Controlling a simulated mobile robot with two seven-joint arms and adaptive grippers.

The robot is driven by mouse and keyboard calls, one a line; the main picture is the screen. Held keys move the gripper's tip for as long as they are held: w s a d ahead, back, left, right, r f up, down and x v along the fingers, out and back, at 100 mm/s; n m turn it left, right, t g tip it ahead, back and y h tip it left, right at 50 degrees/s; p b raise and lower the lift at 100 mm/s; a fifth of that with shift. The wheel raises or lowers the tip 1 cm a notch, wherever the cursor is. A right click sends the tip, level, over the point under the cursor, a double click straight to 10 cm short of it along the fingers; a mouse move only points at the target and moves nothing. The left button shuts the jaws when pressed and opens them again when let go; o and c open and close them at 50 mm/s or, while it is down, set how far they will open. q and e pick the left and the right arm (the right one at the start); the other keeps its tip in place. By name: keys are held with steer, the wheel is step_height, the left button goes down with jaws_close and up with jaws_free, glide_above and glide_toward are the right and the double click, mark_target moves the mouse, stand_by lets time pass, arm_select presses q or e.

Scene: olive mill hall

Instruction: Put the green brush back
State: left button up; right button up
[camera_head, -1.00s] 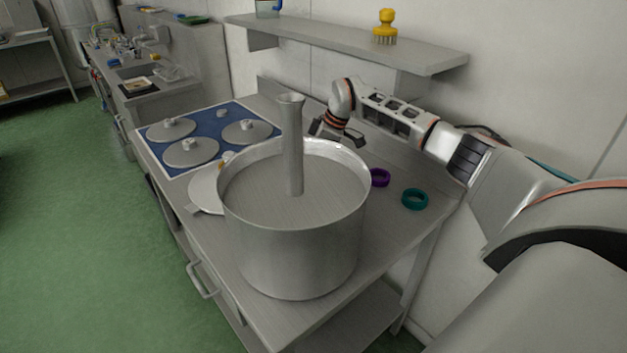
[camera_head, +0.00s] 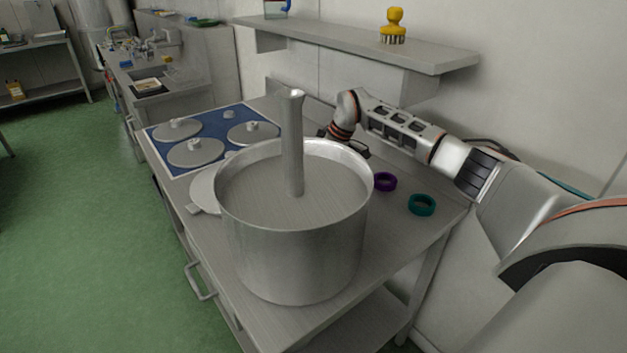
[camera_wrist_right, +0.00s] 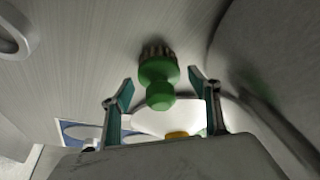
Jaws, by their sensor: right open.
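The green brush (camera_wrist_right: 158,80) is in the right wrist view, with its bristles against the steel worktop and its knobbed handle toward me. My right gripper (camera_wrist_right: 161,86) is open, with one finger on either side of the brush handle; I see no finger touching it. In the head view my right gripper (camera_head: 352,146) is low over the worktop behind the big steel pot (camera_head: 292,245), partly hidden by its rim. The brush is hidden in the head view. My left gripper is not in view.
The pot wall (camera_wrist_right: 265,75) is close beside the right gripper. A wall shelf (camera_head: 350,42) with a yellow brush (camera_head: 394,25) hangs above my arm. Purple (camera_head: 385,182) and teal (camera_head: 422,205) rings lie on the worktop. Lids (camera_head: 195,153) lie on a blue panel (camera_head: 215,141).

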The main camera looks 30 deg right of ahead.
steer(key=shift+r, duration=0.1)
steer(key=v, duration=0.7)
steer(key=shift+r, duration=0.2)
steer(key=shift+s+d, duration=0.1)
